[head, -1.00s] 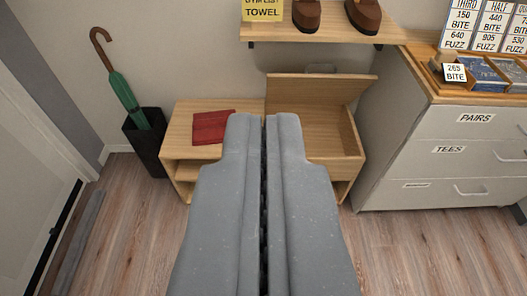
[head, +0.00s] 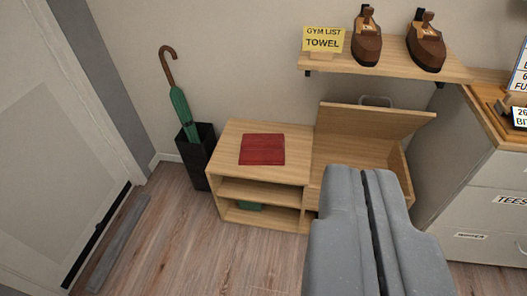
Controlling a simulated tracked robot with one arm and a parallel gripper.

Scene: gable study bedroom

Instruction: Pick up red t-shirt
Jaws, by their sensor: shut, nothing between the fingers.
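The red t-shirt (head: 262,149) is folded into a flat square. It lies on top of the low wooden bench (head: 230,162), on the left part, left of the raised lid. My gripper (head: 358,170) is shut and empty, at the lower right of the head view. Its fingertips appear to the right of the t-shirt and apart from it. My gripper covers part of the open box section of the bench.
The bench's hinged lid (head: 375,128) stands open, and a green item (head: 249,206) lies on a lower shelf. A black stand (head: 197,155) holds a green umbrella (head: 182,112). A wall shelf (head: 390,64) holds two brown wooden objects. Drawers (head: 492,205) stand at right.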

